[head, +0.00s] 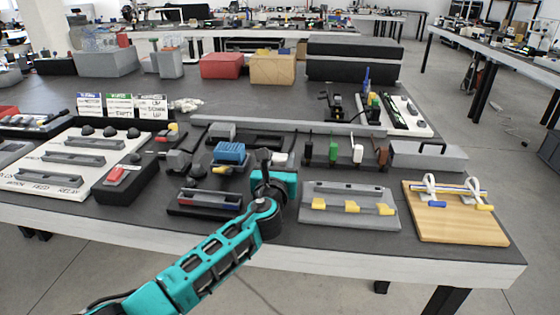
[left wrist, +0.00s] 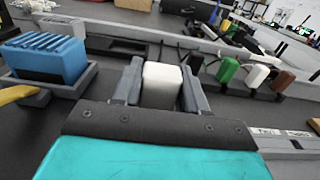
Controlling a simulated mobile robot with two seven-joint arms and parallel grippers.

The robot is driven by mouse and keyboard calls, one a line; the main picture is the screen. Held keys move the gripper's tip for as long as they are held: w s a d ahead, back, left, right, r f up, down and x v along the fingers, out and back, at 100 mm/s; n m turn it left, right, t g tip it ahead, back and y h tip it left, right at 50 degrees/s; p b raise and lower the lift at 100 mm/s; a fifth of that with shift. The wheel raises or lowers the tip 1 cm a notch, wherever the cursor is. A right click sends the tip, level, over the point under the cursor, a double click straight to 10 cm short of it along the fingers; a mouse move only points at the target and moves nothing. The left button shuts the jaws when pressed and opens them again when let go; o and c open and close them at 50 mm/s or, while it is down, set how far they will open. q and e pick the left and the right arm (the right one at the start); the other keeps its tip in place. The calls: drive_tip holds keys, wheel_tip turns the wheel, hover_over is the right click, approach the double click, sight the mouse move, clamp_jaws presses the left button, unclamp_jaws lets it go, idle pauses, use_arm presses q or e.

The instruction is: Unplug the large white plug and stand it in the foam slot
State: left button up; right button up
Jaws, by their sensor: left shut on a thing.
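My left gripper (head: 272,162) is over the middle of the bench. In the left wrist view its two grey fingers (left wrist: 161,88) are shut on a large white plug (left wrist: 162,76), one on each side. The same white plug (head: 280,158) shows only partly in the head view, beside the gripper. Its lower end is hidden, so I cannot tell whether it is seated in anything. I cannot pick out the foam slot for certain. My right gripper is not in view.
A blue ribbed block (head: 230,152) sits left of the gripper. Green (head: 333,153), smaller white (head: 357,154) and brown (head: 382,156) corded plugs stand to the right. A grey board with yellow parts (head: 348,205) and a wooden board (head: 455,212) lie in front right.

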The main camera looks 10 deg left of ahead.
use_arm(q)
drive_tip(key=shift+f+b, duration=0.5)
drive_tip(key=shift+f, duration=0.25)
drive_tip(key=o, duration=1.1)
drive_tip(key=shift+o, duration=0.2)
drive_tip(key=shift+s, duration=0.1)
drive_tip(key=shift+s, duration=0.35)
drive_tip(key=s+p, duration=0.1)
drive_tip(key=s, duration=0.4)
drive_tip(key=s+p, duration=0.2)
drive_tip(key=s, duration=0.3)
drive_tip(key=shift+s+a, duration=0.2)
drive_tip(key=shift+s, duration=0.1)
drive_tip(key=shift+s+p, duration=0.35)
drive_tip(key=shift+s, duration=0.35)
